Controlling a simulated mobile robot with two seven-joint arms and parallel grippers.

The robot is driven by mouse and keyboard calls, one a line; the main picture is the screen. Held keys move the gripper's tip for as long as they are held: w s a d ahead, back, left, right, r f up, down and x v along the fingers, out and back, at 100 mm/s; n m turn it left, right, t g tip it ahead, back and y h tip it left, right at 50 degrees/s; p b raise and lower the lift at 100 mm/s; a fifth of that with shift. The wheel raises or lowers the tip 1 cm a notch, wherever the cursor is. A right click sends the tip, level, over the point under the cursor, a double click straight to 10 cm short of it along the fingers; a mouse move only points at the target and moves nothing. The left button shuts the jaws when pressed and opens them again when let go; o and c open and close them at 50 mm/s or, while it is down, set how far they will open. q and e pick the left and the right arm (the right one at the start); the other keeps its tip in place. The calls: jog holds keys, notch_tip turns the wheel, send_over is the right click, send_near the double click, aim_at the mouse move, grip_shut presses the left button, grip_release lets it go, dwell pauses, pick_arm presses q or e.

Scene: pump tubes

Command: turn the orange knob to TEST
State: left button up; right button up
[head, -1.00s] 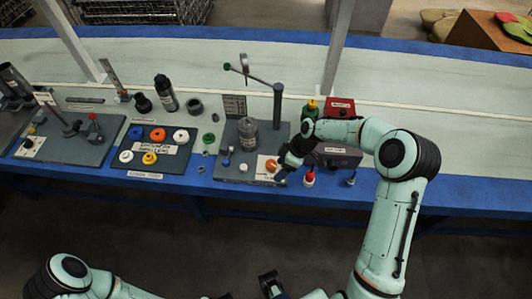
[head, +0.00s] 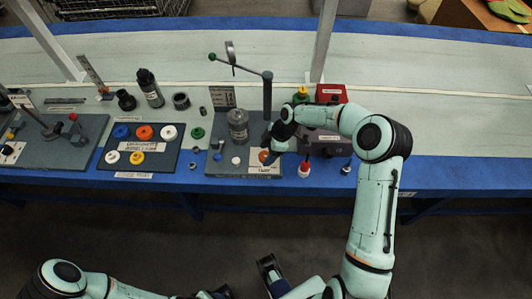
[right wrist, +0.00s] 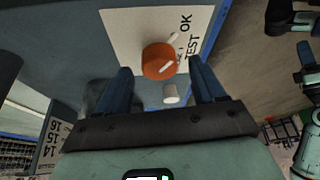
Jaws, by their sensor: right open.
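The orange knob (head: 263,155) sits on the white label plate at the front right of a grey board. The right wrist view shows the knob (right wrist: 157,62) close up, with white marks on it; one at its upper edge points roughly toward the printed OK. TEST (right wrist: 193,45) is printed beside OK. My right gripper (head: 270,157) is at the knob; its fingers (right wrist: 160,72) are open, one on each side of the knob in the wrist view. I cannot tell whether they touch it. My left gripper (head: 245,287) is open and empty at the bottom, partly cut off.
A small white peg (right wrist: 171,95) stands close to the knob. A clear cylinder (head: 238,127) and a post with a lever (head: 267,95) are behind it. A red-topped bottle (head: 304,168) and a red box (head: 331,94) are to the right.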

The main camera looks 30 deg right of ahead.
jog(key=shift+w+a+f, duration=0.1)
jog(key=shift+a+f, duration=0.1)
jog(key=shift+f, duration=0.25)
jog(key=c, duration=1.1)
jog(key=shift+o, duration=0.2)
